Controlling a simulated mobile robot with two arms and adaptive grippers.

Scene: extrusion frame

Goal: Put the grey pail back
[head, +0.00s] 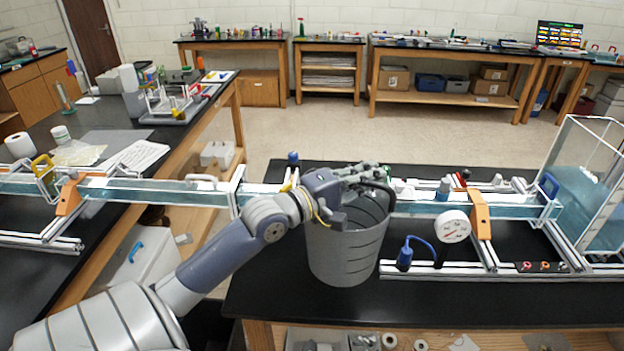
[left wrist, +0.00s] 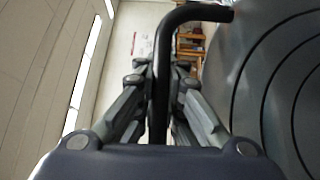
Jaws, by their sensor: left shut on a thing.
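The grey pail (head: 345,252), tapered with dark ribs, is upright in the head view, at the left part of the black table (head: 290,305). My left gripper (head: 368,176) is over its top and hides part of the rim. In the left wrist view my left gripper (left wrist: 160,75) is shut on the pail's black handle (left wrist: 195,13), which runs between the fingers. The pail's ribbed grey wall (left wrist: 275,85) fills the right side there. I cannot tell whether the pail's bottom touches the table. My right gripper is not in view.
A long clear water channel (head: 150,192) on white rails runs behind the pail, across the gap between two benches. A pressure gauge (head: 453,226) and a blue-capped fitting (head: 405,257) stand right of the pail. A clear water tank (head: 592,190) is at far right.

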